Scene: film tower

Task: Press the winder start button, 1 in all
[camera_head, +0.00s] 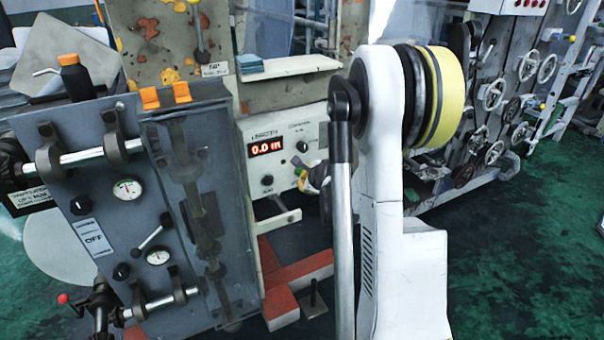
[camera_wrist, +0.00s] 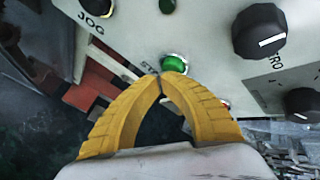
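The green start button (camera_wrist: 174,64) sits on the white winder panel (camera_wrist: 215,35) in the wrist view, beside a partly covered label that begins "ST". My gripper (camera_wrist: 160,80) has yellow fingers whose tips meet, with nothing between them. The tips are just below the button in the picture; I cannot tell whether they touch it. In the head view, the white panel (camera_head: 282,133) has a red display reading 0.0, and my gripper (camera_head: 301,172) is at its lower right edge, partly hidden by my arm.
Black knobs (camera_wrist: 259,31) are to the right of the button, and a JOG control (camera_wrist: 97,7) is at upper left. A grey machine unit with gauges (camera_head: 127,190) stands left of the panel. A red base (camera_head: 290,280) lies below, with green floor at right.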

